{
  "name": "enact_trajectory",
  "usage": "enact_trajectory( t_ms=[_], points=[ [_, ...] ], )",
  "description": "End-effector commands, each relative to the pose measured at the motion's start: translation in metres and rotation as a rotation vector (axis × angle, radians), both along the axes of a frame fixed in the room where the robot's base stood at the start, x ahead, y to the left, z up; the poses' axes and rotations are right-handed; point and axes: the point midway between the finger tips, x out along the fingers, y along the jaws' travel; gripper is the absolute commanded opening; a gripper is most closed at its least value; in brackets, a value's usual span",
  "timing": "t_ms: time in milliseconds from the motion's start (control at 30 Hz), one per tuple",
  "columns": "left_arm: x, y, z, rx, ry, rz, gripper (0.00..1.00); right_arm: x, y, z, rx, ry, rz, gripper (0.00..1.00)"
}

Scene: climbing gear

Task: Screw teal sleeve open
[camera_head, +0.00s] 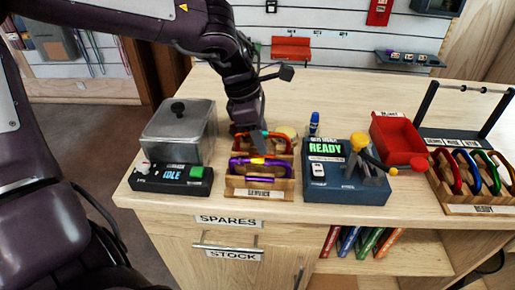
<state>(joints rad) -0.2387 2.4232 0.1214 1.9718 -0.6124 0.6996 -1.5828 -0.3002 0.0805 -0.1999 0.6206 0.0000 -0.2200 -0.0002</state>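My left gripper (247,122) points down over the back slot of a wooden two-slot holder (284,189). An orange-red carabiner (275,136) lies in that back slot, right at the fingertips. The gripper covers its left part, and I cannot tell whether the fingers close on it. A purple carabiner (262,179) with a yellow sleeve (257,160) lies in the front slot. My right gripper is not in view.
Left of the holder are a clear lidded box (180,133) and a dark IDLE unit (172,180). Right are a blue-grey READY station (346,187), a red bin (398,136) and a rack of several coloured carabiners (474,171). A blue-capped bottle (314,123) stands behind.

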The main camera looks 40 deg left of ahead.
Motion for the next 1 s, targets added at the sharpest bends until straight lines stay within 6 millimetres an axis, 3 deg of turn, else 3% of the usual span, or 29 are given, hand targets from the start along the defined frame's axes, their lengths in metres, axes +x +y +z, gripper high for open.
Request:
enact_trajectory(
  t_ms=[1000],
  points=[
    [0.012, 0.007, -0.001, 0.001, -0.001, 0.0, 0.4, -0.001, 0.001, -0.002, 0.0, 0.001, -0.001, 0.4]
  ],
)
